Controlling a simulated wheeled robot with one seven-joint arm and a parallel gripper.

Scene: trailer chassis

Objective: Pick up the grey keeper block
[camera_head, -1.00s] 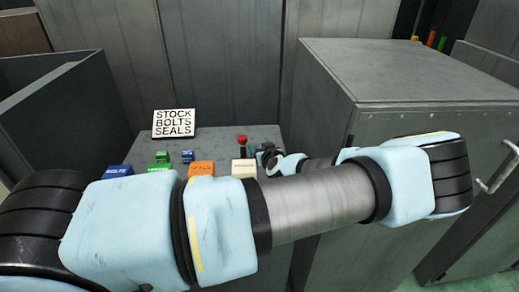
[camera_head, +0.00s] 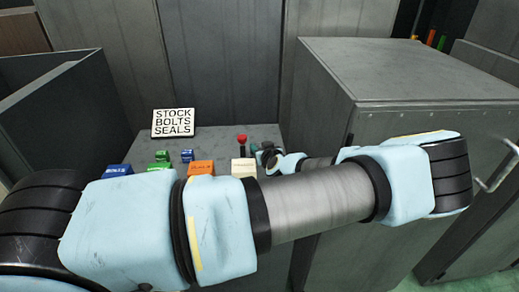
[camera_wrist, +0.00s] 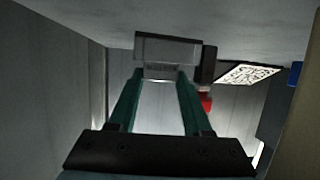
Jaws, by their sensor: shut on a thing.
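My gripper (camera_wrist: 163,76) has two dark green fingers, which close on this block from both sides. The block appears to be at the grey bench surface; I cannot tell whether it is clear of it. In the head view, my gripper (camera_head: 256,154) is small and partly hidden by my arm, at the right end of the bench. The block cannot be made out there.
A red-topped black post (camera_head: 241,142) stands close beside my gripper. A cream block (camera_head: 244,168), an orange block (camera_head: 201,167), and blue (camera_head: 118,171) and green blocks (camera_head: 161,156) sit leftward. A sign (camera_head: 174,122) stands behind. A tall grey cabinet (camera_head: 410,75) borders the right.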

